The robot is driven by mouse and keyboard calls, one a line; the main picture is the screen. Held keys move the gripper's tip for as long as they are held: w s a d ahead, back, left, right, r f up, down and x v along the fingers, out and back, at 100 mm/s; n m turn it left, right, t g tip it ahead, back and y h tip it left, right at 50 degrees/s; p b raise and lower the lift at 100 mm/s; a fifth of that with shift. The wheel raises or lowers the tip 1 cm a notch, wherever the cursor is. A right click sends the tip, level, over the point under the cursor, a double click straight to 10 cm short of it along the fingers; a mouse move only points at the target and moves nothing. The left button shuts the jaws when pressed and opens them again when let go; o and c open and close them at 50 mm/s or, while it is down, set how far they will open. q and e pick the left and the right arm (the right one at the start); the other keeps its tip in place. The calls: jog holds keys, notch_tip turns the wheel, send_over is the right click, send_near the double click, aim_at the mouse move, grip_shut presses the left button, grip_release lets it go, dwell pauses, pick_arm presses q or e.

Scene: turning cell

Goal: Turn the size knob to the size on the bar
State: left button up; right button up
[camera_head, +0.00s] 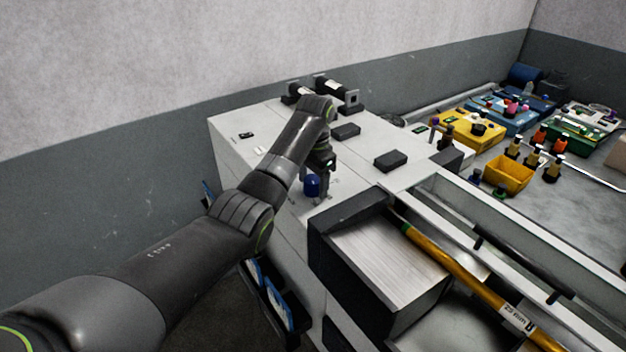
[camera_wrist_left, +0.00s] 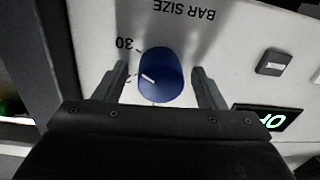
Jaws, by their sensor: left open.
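The blue size knob (camera_wrist_left: 166,62) sits on a white panel under upside-down "BAR SIZE" lettering in the left wrist view. Its white pointer mark is near the "30" mark and a second mark that is partly hidden. The knob also shows in the head view (camera_head: 312,186). My left gripper (camera_wrist_left: 161,84) is open, with one finger on each side of the knob; gaps show, so contact is not visible. The orange-yellow bar (camera_head: 450,264) lies in the machine's channel. Its white label (camera_head: 516,318) is too small to read surely. My right gripper is out of view.
A small dark display (camera_wrist_left: 268,120) with lit characters and a dark button (camera_wrist_left: 272,62) are beside the knob. Dark blocks (camera_head: 390,160) stand on the machine top (camera_head: 365,183). A yellow bin (camera_head: 508,174) and coloured parts stand on the right table.

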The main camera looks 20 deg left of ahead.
pick_arm(q)
jog(key=shift+s, duration=0.1)
jog(key=shift+c, duration=1)
jog(key=c, duration=0.8)
